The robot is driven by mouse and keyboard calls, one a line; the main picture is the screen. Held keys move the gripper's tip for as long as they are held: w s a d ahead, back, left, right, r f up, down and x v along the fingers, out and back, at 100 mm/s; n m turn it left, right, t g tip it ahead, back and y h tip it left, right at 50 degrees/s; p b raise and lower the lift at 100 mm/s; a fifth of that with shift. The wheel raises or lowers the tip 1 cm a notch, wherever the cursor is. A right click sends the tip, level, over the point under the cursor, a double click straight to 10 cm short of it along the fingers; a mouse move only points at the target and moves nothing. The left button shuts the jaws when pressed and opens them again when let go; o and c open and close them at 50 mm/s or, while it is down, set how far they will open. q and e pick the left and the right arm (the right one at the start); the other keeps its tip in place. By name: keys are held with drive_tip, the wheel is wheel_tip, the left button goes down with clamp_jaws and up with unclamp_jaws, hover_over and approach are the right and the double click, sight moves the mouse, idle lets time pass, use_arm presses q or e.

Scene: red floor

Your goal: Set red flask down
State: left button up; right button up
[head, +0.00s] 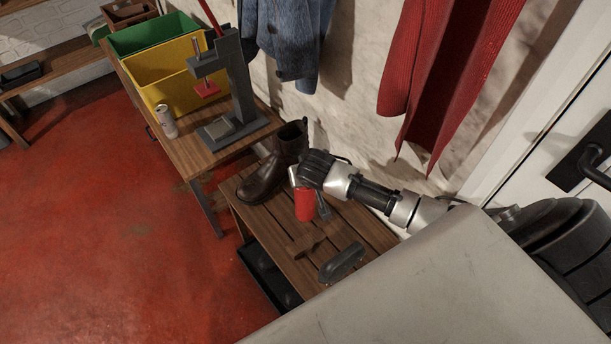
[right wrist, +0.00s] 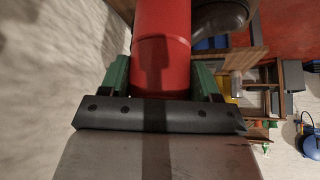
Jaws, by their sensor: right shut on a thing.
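The red flask (head: 305,206) is upright over the slatted wooden bench (head: 262,226), beside a dark brown boot (head: 270,168). My right gripper (head: 304,188) reaches in from the right and is shut on the flask. In the right wrist view the red flask (right wrist: 163,50) stands between the two green fingers of the gripper (right wrist: 162,80). I cannot tell whether the base of the flask touches the slats; its lower end is out of the wrist view. My left gripper is not in view.
A table (head: 192,152) behind holds a press (head: 232,90), a can (head: 167,122) and yellow (head: 170,75) and green (head: 150,35) bins. Coats hang above.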

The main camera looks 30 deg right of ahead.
drive_tip(key=shift+r, duration=0.1)
drive_tip(key=o, duration=1.4)
drive_tip(key=shift+o, duration=0.2)
